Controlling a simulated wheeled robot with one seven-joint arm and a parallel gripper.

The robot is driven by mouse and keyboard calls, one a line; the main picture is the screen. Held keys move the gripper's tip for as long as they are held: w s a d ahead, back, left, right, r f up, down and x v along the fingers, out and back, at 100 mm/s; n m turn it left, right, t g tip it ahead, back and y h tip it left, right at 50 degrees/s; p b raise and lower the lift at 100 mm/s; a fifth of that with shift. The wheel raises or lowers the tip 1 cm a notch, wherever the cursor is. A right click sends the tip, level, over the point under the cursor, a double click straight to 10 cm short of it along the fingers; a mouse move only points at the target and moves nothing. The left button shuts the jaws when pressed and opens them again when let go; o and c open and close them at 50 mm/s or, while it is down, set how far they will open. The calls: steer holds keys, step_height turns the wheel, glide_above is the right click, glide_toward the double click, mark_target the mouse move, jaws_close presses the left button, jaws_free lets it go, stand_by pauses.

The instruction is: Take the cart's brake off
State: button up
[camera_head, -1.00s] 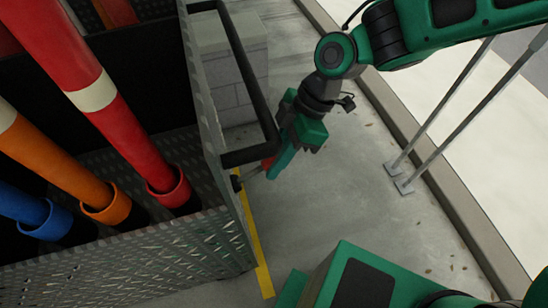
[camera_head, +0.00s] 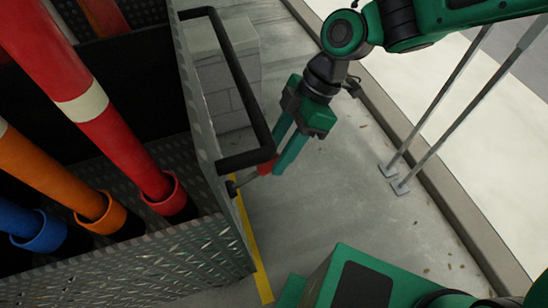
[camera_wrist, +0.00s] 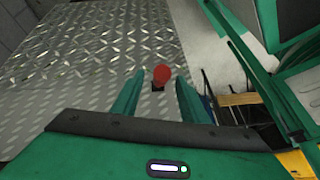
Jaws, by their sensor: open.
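The cart (camera_head: 190,255) has diamond-plate metal walls and fills the left of the head view; its wall also shows in the wrist view (camera_wrist: 90,55). The brake lever is a thin grey rod sticking out of the cart's end wall, low beside the black handle, with a red knob (camera_head: 265,167) at its tip. The knob also shows in the wrist view (camera_wrist: 161,74). My gripper (camera_head: 275,160) is open, its two green fingers pointing at the lever. In the wrist view the knob lies between the finger lines, near the tips. I cannot tell whether a finger touches it.
The cart's black handle (camera_head: 253,90) stands out close above and left of my fingers. The cart holds red, orange and blue poles (camera_head: 112,130) in cups. A grey block stack (camera_head: 225,85) stands behind. Metal posts (camera_head: 450,110) stand right, with clear floor between.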

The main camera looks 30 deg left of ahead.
steer(key=v, duration=0.6)
steer(key=shift+r, duration=0.25)
steer(key=shift+w+d, duration=0.1)
steer(key=shift+w, duration=0.05)
steer(key=w+d+m+t+h, duration=0.1)
steer(key=w+d+m, duration=0.35)
steer(key=d, duration=0.55)
steer(key=w+d+m+t, duration=0.25)
steer(key=d+m, duration=0.35)
steer(key=d, duration=0.4)
steer(key=w+d+m+t+h, duration=0.1)
steer(key=w+d+m, duration=0.35)
steer(key=d, duration=0.65)
steer(key=s+d+m, duration=0.8)
steer(key=d, duration=0.3)
steer(key=s+d+m+h, duration=0.1)
steer(key=s+d+m, duration=0.7)
steer(key=d, duration=0.4)
steer(key=shift+r+m, duration=0.4)
steer(key=shift+r, duration=0.1)
